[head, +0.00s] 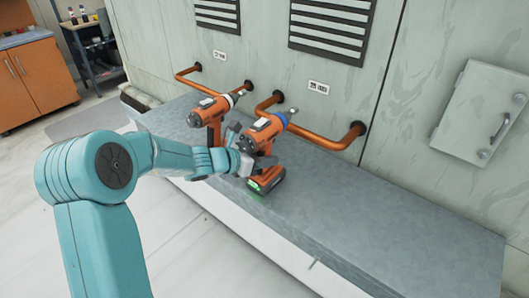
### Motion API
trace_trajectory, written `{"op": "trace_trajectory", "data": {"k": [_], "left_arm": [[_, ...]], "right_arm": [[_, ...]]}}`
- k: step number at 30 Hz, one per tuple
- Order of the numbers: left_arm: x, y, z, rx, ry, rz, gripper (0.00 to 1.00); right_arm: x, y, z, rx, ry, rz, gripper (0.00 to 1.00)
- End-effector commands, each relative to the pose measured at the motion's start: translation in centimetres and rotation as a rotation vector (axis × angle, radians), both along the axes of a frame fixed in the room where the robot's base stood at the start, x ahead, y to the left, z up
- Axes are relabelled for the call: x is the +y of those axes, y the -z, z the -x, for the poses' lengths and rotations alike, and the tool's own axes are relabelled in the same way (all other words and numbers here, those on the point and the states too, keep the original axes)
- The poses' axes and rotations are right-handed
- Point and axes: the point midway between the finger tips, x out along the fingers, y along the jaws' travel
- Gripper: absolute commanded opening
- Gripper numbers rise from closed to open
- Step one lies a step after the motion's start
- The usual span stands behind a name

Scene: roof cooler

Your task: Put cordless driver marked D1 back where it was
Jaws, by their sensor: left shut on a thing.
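Two orange cordless drivers are at the grey ledge below the wall. The nearer driver (267,134) has a blue collar and a dark battery base, and its nose points to the upper right. My left gripper (245,163) is shut on its handle, reaching in from the left. I cannot tell whether its base touches the ledge. The other driver (211,110), with a pale collar, is upright behind and to the left, its lower part partly hidden by my gripper. I cannot read a D1 mark on either driver. My right gripper is not in view.
Copper pipes (318,139) stick out of the wall close behind the drivers. Small labels (318,87) and vents (331,28) are on the wall above. The right part of the ledge (400,215) is clear. An orange cabinet (38,85) stands far left.

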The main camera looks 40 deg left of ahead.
Motion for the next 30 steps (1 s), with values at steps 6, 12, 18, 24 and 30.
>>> {"op": "trace_trajectory", "data": {"k": [6,12,18,24,30], "left_arm": [[0.0,-0.2,-0.1,-0.008,0.001,0.000,0.00],[0.0,0.2,0.0,0.001,0.000,0.000,0.64],[0.0,0.2,0.0,0.001,0.000,0.000,0.64],[0.5,-0.6,1.0,-0.001,-0.002,-0.002,0.64],[1.9,-2.3,5.0,-0.001,-0.004,-0.003,0.64]], "right_arm": [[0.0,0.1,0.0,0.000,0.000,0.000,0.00],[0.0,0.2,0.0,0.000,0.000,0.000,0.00],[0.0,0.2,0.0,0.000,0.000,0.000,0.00],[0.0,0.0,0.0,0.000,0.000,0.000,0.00],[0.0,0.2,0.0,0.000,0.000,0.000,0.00]]}}
